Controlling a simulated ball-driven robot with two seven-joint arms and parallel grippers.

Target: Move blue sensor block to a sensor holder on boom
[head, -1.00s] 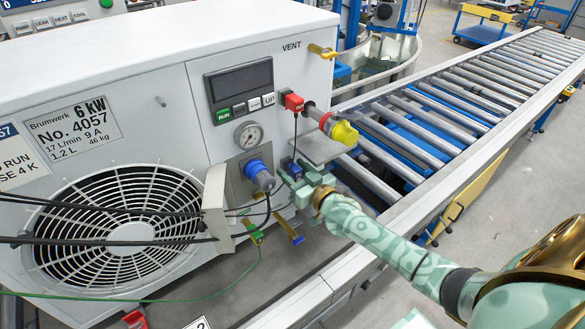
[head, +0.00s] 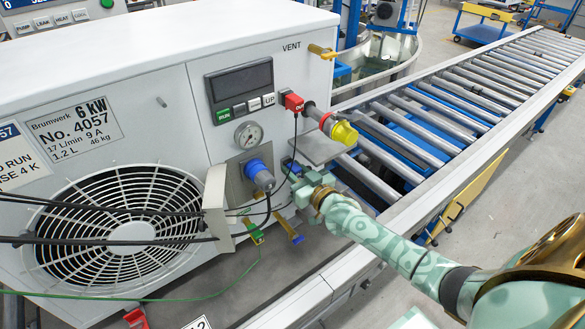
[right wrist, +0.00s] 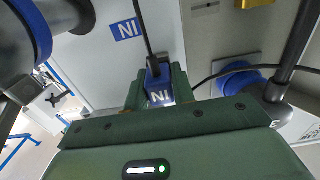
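In the head view my right gripper (head: 298,185) is by the lower right front of the white unit, below the yellow-capped pipe. There the block (head: 290,165) is small and partly hidden. I cannot clearly make out a boom or sensor holder. My left gripper is not in view.
The white unit (head: 150,75) with a fan grille (head: 115,215) fills the left. A grey plate (head: 318,150) projects close above my right gripper. A blue connector (head: 260,175) and yellow-handled valves (head: 290,230) are nearby. A roller conveyor (head: 450,110) runs to the right. Black cables cross the left.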

